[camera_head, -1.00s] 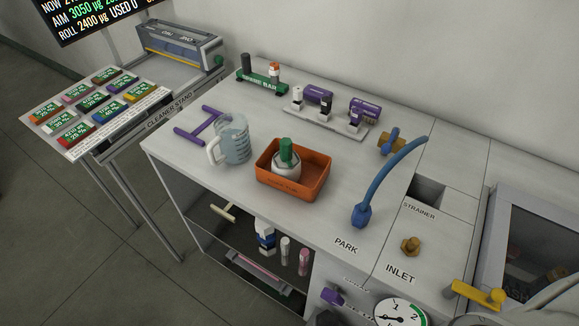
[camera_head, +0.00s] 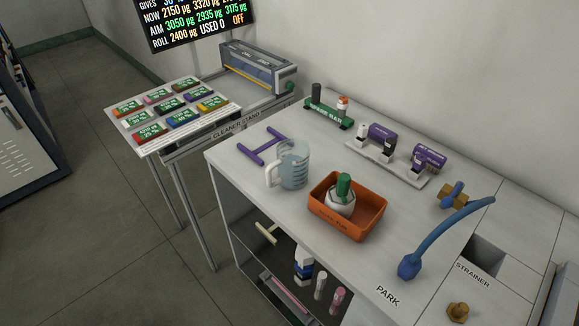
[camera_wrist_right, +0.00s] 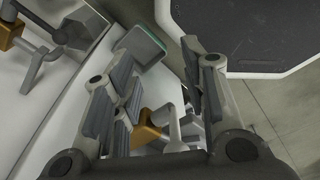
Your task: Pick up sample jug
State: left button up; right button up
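A clear jug with a white handle and measuring marks (camera_head: 293,165), seemingly the sample jug, stands upright on the white bench top (camera_head: 240,172) in the head view. Its handle faces left. It stands left of an orange tray (camera_head: 347,231) and apart from it. Neither gripper shows in the head view. In the right wrist view my right gripper (camera_wrist_right: 168,75) has its fingers apart with nothing held between them. The jug does not show in that view. My left gripper is out of sight.
The tray holds a white bottle with a green cap (camera_head: 343,190). A rack with purple cylinders (camera_head: 385,165) stands at the back. A blue hose (camera_head: 440,235) rises at the right.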

aim_at(292, 164)
jog(key=k+l+z, duration=0.25)
jog(key=l+z, duration=0.25)
jog(key=k+l+z, duration=0.15)
jog(key=l+z, duration=0.15)
jog(key=l, duration=0.1)
